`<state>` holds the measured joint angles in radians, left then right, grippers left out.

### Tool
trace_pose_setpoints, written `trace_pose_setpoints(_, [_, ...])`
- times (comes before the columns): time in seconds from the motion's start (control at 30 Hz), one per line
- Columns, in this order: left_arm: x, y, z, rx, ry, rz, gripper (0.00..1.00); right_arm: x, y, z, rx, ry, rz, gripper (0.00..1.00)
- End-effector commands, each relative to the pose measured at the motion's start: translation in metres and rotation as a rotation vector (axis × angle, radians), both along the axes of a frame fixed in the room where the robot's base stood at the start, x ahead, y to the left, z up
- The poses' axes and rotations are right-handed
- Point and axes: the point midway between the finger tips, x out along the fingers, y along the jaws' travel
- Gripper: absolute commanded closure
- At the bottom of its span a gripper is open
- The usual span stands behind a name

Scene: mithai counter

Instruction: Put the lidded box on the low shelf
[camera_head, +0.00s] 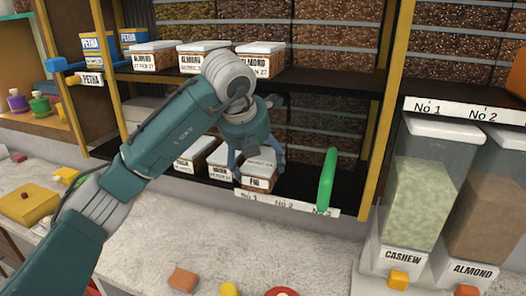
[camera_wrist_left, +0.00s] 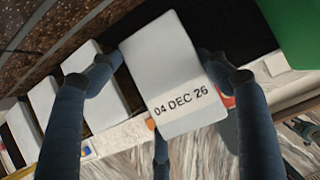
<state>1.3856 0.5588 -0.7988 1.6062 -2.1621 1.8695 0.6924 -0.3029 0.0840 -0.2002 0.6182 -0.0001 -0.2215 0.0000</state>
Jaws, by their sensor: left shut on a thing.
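The lidded box (camera_head: 259,183) has a white lid and a label that seems to read FIG. My left gripper (camera_head: 258,160) is shut on it from above, with a finger on each side. In the left wrist view the white lid (camera_wrist_left: 165,60) with "04 DEC 26" shows between the fingers of the left gripper (camera_wrist_left: 160,95). The box is at the low shelf (camera_head: 305,182), at the right end of a row of similar boxes (camera_head: 219,160). I cannot tell whether its base touches the shelf. My right gripper is not in view.
A label strip (camera_head: 290,204) runs along the low shelf's front edge. A green oval object (camera_head: 327,180) stands upright right of the box. The upper shelf (camera_head: 330,80) holds more lidded boxes (camera_head: 205,58). Clear bins (camera_head: 432,180) stand at the right.

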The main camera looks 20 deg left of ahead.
Motion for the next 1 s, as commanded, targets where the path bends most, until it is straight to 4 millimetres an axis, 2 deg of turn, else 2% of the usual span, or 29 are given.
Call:
trace_pose_setpoints(0.13, [0.014, -0.001, 0.003, 0.000, 0.001, 0.000, 0.59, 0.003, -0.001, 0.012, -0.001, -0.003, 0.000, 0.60])
trace_pose_setpoints(0.3, [0.045, -0.001, 0.003, 0.000, 0.002, 0.001, 0.59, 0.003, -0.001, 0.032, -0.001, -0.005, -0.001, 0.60])
trace_pose_setpoints(0.43, [0.042, -0.001, -0.012, 0.001, 0.000, -0.002, 0.59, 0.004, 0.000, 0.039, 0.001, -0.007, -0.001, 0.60])
trace_pose_setpoints(0.8, [0.042, -0.001, -0.019, 0.000, -0.003, -0.001, 0.59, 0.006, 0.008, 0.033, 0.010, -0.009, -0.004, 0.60])
trace_pose_setpoints(0.83, [0.042, -0.001, -0.019, 0.000, -0.001, -0.001, 0.20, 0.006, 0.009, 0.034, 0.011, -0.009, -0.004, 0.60])
trace_pose_setpoints(0.9, [0.042, -0.001, -0.018, 0.000, -0.001, -0.001, 0.06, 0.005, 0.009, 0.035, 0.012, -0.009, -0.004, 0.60])
trace_pose_setpoints(1.0, [0.042, -0.001, -0.018, 0.000, 0.000, -0.001, 0.05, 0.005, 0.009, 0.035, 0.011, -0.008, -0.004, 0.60])
